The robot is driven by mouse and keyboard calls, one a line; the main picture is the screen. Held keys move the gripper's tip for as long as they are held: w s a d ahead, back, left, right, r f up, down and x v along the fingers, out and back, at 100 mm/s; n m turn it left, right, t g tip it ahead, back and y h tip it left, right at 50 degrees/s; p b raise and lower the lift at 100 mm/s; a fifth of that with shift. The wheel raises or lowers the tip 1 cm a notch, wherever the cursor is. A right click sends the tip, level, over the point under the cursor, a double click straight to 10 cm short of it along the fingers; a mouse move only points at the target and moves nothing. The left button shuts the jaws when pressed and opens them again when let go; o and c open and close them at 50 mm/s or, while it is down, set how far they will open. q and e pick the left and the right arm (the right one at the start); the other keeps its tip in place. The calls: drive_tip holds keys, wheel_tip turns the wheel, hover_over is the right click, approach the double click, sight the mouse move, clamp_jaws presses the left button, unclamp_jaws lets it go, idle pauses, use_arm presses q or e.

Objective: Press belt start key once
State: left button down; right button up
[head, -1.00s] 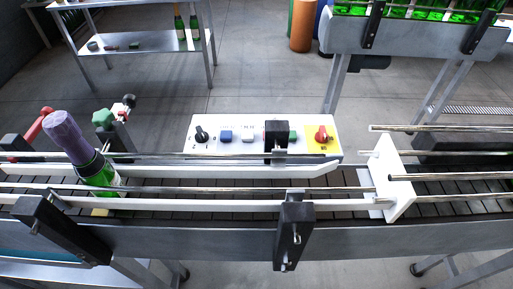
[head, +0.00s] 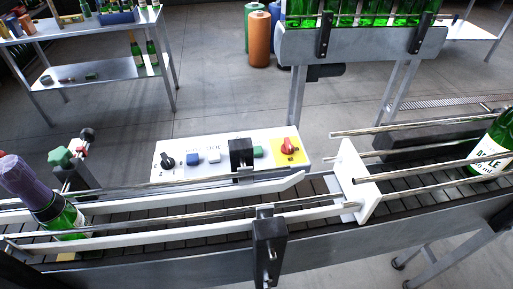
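The control panel (head: 225,170) is a white box behind the conveyor belt (head: 130,235). On it, from left to right, are a black knob (head: 167,160), a blue key (head: 193,159), a white key (head: 214,157), a green key (head: 257,152) and a red knob (head: 288,147) on a yellow plate. A black block (head: 241,152) stands in front of the panel and hides the part left of the green key. The key labels are too small to read. Neither of my grippers is in view.
A green bottle with a purple capsule (head: 20,178) leans on the belt at left. Another green bottle (head: 492,150) stands at the right end. Metal guide rails (head: 170,225) and a white gate plate (head: 354,180) run along the belt. A shelf table (head: 100,75) stands behind.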

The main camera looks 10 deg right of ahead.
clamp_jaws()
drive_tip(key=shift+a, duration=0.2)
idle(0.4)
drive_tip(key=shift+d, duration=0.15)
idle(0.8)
